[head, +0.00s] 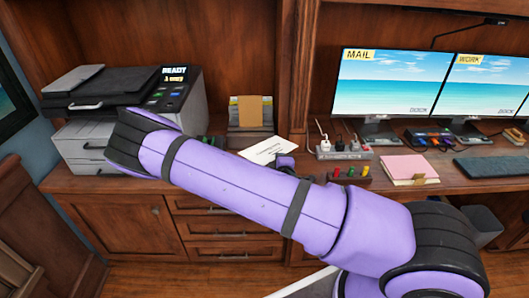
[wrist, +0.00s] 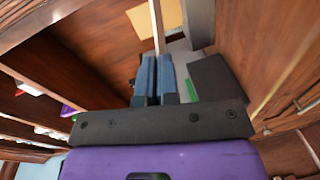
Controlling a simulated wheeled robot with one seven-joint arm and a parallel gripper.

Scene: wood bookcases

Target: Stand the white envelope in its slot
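The white envelope (head: 265,150) shows in the head view just in front of the letter sorter, tilted, with dark writing on its face. In the wrist view it is a thin pale strip (wrist: 156,28), seen edge-on, running up from between my blue fingertips. My gripper (wrist: 157,75) is nearly closed with the envelope between its fingers. In the head view my arm hides most of the gripper and the envelope's lower part. The sorter (head: 248,137) stands against the back panel and holds a tan envelope (head: 250,110). I cannot make out the empty slot clearly.
A printer (head: 125,100) stands left of the sorter. A power strip (head: 343,152) with plugs, a small block with coloured pegs (head: 350,175) and a pink folder (head: 408,169) lie to the right. A wood upright (head: 297,70) rises just right of the sorter.

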